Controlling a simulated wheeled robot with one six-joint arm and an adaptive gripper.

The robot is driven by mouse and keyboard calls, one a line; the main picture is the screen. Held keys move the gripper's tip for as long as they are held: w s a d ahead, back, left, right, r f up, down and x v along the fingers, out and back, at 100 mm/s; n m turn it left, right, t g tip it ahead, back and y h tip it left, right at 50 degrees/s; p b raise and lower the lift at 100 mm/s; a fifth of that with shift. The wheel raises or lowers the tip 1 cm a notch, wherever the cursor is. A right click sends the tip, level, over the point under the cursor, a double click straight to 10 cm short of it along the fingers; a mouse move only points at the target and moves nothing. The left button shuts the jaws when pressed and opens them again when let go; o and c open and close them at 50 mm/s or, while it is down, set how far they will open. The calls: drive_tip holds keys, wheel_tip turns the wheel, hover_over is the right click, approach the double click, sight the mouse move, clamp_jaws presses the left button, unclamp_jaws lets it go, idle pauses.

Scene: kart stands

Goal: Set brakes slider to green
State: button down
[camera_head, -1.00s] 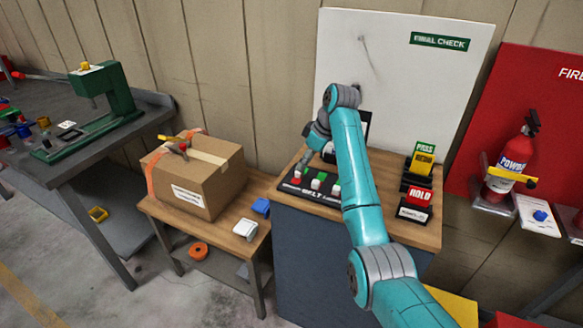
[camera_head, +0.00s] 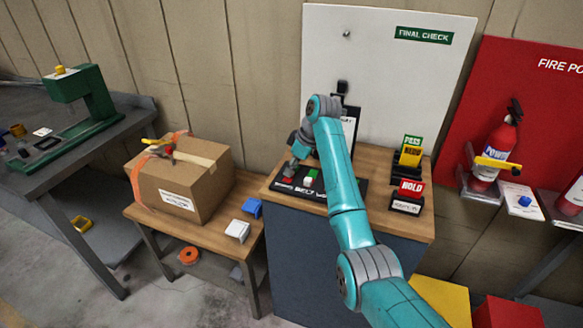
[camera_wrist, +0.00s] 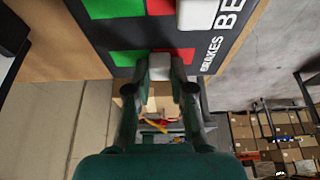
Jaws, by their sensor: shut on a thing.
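A black slider panel (camera_head: 315,193) lies on the wooden top of a grey cabinet. Its slots have red and green zones. In the wrist view the BRAKES slider knob (camera_wrist: 160,66) is white and sits between my fingertips, near where its green zone (camera_wrist: 127,57) meets its red zone (camera_wrist: 187,56). My gripper (camera_wrist: 160,84) is shut on this knob. In the head view my gripper (camera_head: 291,168) is down at the panel's left end and hides that knob. The neighbouring slider's white knob (camera_wrist: 197,14) sits at the red side of its slot.
A HOLD block (camera_head: 411,188) and a PASS stand (camera_head: 411,150) are right of the panel. A clipboard (camera_head: 348,125) stands behind, against the white FINAL CHECK board (camera_head: 385,75). A cardboard box (camera_head: 188,185) sits on a lower bench to the left.

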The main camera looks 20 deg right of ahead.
drive_tip(key=shift+w+d, duration=0.7)
drive_tip(key=shift+w, duration=0.2)
drive_tip(key=c, duration=1)
unclamp_jaws()
drive_tip(key=shift+d, duration=0.1)
drive_tip(key=v, duration=1.1)
drive_tip(key=shift+r, duration=0.45)
